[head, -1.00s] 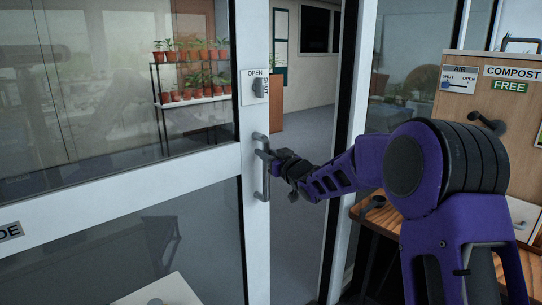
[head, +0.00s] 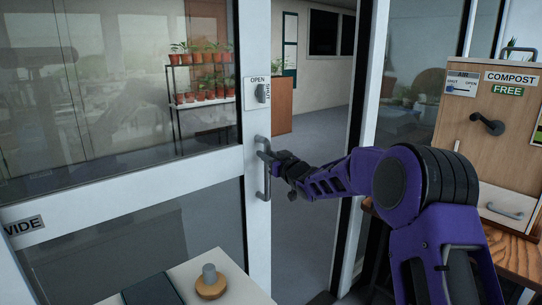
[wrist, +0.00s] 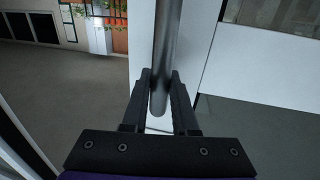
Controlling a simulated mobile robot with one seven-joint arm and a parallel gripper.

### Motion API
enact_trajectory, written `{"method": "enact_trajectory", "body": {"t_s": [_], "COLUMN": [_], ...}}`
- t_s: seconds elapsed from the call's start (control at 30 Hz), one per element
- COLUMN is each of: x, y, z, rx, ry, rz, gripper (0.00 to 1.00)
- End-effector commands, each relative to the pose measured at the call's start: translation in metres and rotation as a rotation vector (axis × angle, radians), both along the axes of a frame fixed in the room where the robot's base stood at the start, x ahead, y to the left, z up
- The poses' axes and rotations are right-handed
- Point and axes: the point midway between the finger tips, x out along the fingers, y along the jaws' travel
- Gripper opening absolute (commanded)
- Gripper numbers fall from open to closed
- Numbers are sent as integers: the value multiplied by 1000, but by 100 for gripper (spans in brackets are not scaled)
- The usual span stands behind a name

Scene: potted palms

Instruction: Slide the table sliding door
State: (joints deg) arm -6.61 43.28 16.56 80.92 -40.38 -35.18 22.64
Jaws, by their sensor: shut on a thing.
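The sliding door (head: 257,230) is a white-framed glass panel at the left of the head view. Its grey vertical bar handle (head: 266,184) is on the white edge post, below a small OPEN/SHUT plate with a knob (head: 262,92). My gripper (head: 270,158) is shut on the upper part of this handle. In the wrist view the bar (wrist: 166,55) runs between the two fingers of my gripper (wrist: 161,80). An open gap shows to the right of the door's edge, with grey floor beyond. The fingertips are too small to make out in the head view.
A white table (head: 236,288) with a wooden knob piece (head: 210,283) and a dark flat item (head: 152,290) is at the lower left. A wooden COMPOST cabinet (head: 465,145) stands at right. Potted plants (head: 203,75) stand on a shelf behind the glass.

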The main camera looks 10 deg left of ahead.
Motion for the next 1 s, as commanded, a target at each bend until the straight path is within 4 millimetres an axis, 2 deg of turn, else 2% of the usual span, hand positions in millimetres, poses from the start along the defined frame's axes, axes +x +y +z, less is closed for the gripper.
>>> {"method": "enact_trajectory", "body": {"t_s": [0.43,0.9,0.93,1.0], "x": [-7,-7,-7,-6], "y": [5,3,3,3], "z": [2,2,2,2], "rx": [3,1,1,1], "ry": [-3,-2,-2,-2], "rz": [-2,-6,-7,-7], "gripper": [0,0,29,42]}}
